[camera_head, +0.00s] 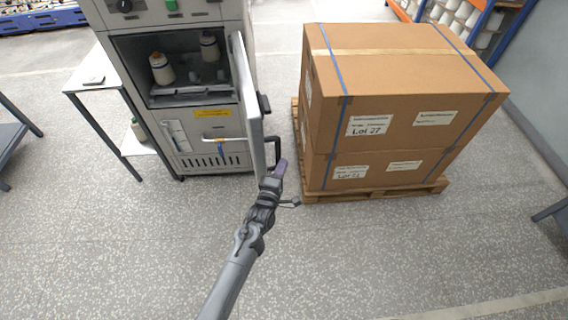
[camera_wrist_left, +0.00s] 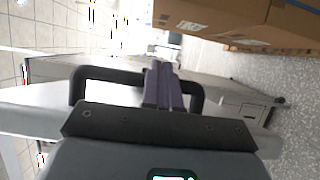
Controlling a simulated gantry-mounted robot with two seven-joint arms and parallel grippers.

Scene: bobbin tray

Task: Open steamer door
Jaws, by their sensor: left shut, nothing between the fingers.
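The steamer (camera_head: 190,120) is a grey cabinet at the upper left of the head view. Its door (camera_head: 246,105) stands swung out, roughly square to the front, and the chamber shows. The black door handle (camera_head: 273,150) is on the door's right-facing side; in the left wrist view it is a dark loop (camera_wrist_left: 78,85). My left gripper (camera_head: 280,166) is at the lower end of the handle, its purple fingers (camera_wrist_left: 162,85) shut with nothing between them. In the wrist view the fingers overlap the loop; I cannot tell whether they touch it. My right gripper is not in view.
A large carton stack (camera_head: 400,100) on a wooden pallet (camera_head: 385,192) stands close to the right of the door. A small table (camera_head: 90,84) is left of the steamer. The floor in front is clear.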

